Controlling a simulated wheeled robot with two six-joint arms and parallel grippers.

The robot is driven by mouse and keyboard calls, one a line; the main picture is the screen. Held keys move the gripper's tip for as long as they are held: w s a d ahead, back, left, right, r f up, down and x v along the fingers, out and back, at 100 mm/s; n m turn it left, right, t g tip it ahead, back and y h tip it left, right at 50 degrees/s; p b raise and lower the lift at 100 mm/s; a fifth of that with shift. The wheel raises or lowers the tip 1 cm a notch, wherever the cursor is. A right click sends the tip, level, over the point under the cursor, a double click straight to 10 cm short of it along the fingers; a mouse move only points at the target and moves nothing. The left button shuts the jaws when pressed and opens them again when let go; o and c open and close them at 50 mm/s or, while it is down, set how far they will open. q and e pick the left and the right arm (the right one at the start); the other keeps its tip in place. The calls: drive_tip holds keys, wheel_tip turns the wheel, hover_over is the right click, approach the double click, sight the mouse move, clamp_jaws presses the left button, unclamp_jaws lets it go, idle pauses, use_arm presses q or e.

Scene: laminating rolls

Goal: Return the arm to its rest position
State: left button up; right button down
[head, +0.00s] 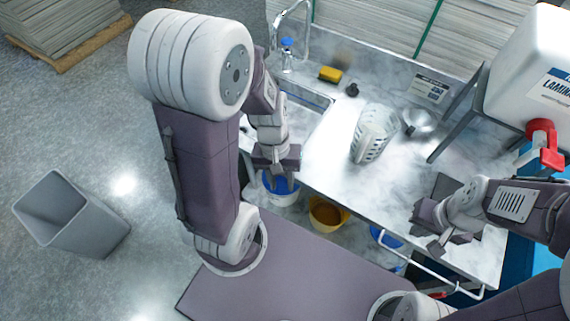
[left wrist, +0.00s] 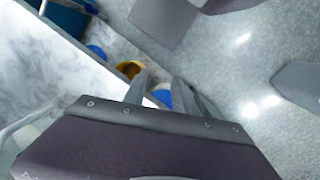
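My left arm comes in from the left in the head view and bends down beside the counter's front edge. My left gripper (head: 278,182) hangs low at that edge, over a blue and white bucket (head: 283,188) on the floor. In the left wrist view its two fingers (left wrist: 160,84) stand apart with nothing between them. My right gripper (head: 428,222) is over the right part of the counter (head: 325,165), pointing left. Its fingertips are hard to make out, and I cannot tell whether it holds anything.
A white slotted basket (head: 374,134), a yellow sponge (head: 330,74) and a metal bowl (head: 419,122) are on the counter. A sink with a tap (head: 291,40) is at its left. A yellow bucket (head: 327,213) stands below. A grey bin (head: 70,215) stands on open floor.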

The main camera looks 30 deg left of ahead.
use_arm(q)
drive_tip(key=w+m, duration=0.1)
drive_tip(key=w+r+m+t+y, duration=0.1)
drive_tip(key=w+m+t, duration=0.1)
drive_tip(key=shift+w+a+r+m, duration=0.1)
drive_tip(key=shift+a+r+m, duration=0.25)
drive_tip(key=shift+a+m, duration=0.05)
idle(0.9)
